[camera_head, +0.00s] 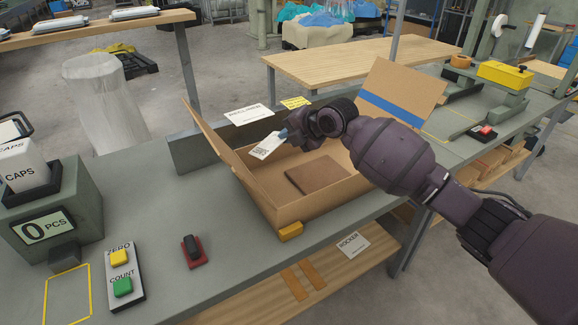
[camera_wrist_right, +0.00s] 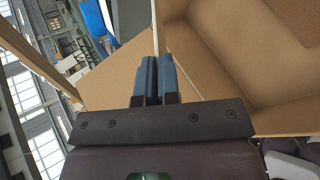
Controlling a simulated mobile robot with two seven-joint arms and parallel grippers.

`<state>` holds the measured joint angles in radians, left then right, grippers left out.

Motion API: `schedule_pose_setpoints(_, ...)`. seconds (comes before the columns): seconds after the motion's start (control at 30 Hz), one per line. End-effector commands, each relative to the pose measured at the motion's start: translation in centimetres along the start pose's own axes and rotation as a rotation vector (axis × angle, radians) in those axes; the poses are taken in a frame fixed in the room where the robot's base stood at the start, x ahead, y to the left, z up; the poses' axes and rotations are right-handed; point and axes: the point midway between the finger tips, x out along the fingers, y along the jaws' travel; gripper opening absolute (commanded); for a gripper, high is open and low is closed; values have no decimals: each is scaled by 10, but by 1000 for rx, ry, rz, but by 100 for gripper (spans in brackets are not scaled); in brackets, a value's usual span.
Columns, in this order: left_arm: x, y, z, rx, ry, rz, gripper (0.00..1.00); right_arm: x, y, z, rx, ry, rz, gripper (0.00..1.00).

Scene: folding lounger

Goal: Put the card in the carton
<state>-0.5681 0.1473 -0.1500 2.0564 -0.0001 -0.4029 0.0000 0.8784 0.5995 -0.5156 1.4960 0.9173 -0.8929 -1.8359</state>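The open carton (camera_head: 305,208) stands on the grey bench, its flaps spread and a flat brown piece (camera_head: 318,174) on its floor. The white card (camera_head: 266,146), with small print, hangs tilted from the fingertips of my right gripper (camera_head: 284,133). The card is over the carton's left back part, above the inside; I cannot tell its exact height. In the right wrist view the blue fingers (camera_wrist_right: 154,78) are close together, with carton walls around them; the card is seen at most edge-on there. My left gripper is not in view.
The carton's left flap (camera_head: 222,150) and its blue-taped right flap (camera_head: 398,98) stand up beside my arm. A counting scale (camera_head: 42,222), a button panel (camera_head: 122,276) and a red-based switch (camera_head: 193,251) are at left. A yellow-topped device (camera_head: 505,76) is at right.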

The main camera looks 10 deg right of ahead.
Motion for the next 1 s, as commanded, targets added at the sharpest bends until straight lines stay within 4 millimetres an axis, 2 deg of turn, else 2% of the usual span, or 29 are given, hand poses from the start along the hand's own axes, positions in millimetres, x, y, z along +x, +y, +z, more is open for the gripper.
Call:
schedule_pose_setpoints(0.03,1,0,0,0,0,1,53,7,-11,-2,5,2,-4,0)
schedule_pose_setpoints(0.1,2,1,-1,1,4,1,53,14,-19,-4,4,1,-2,0)
schedule_pose_setpoints(0.47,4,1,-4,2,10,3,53,28,-39,-9,2,0,-1,0)
schedule_pose_setpoints(0.73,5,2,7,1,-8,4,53,52,-72,-17,4,1,-3,0)
schedule_pose_setpoints(1.0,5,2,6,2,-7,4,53,55,-76,-17,0,-1,0,0)
